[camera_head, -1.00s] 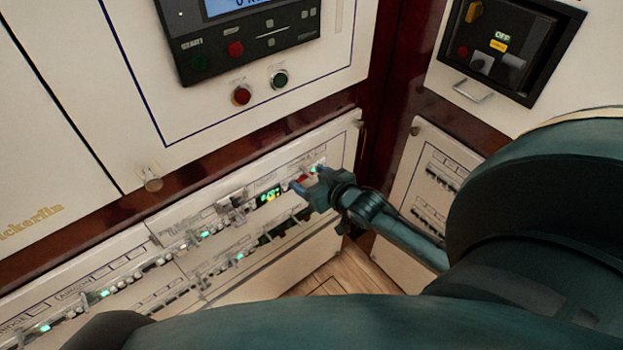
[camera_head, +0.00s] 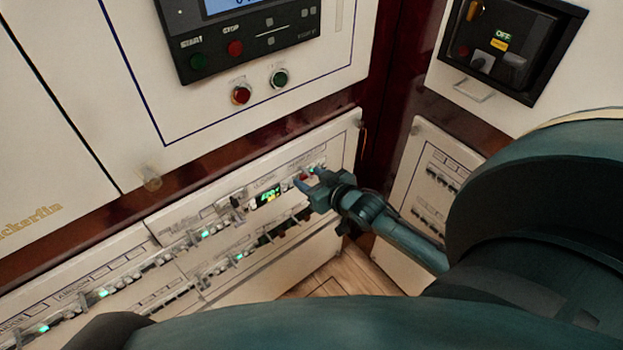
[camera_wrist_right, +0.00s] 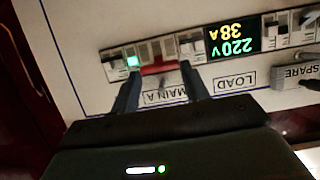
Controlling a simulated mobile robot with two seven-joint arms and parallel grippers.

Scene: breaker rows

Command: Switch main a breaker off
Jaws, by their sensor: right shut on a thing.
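The main a breaker has a red handle (camera_wrist_right: 160,68) in the right wrist view, above an upside-down "MAIN A" label (camera_wrist_right: 165,96). A green light (camera_wrist_right: 132,62) is lit beside it. My right gripper (camera_wrist_right: 158,82) has one finger on each side of the red handle and is shut on it. The fingers and wrist partly cover the breaker. My left gripper is not in view.
A lit display (camera_wrist_right: 233,40) reading 220V 38A sits beside the breaker. More breakers (camera_head: 205,233) with green lights line the panel to the left. A control unit (camera_head: 235,45) is above, and another cabinet with a black switch box (camera_head: 505,45) is at right.

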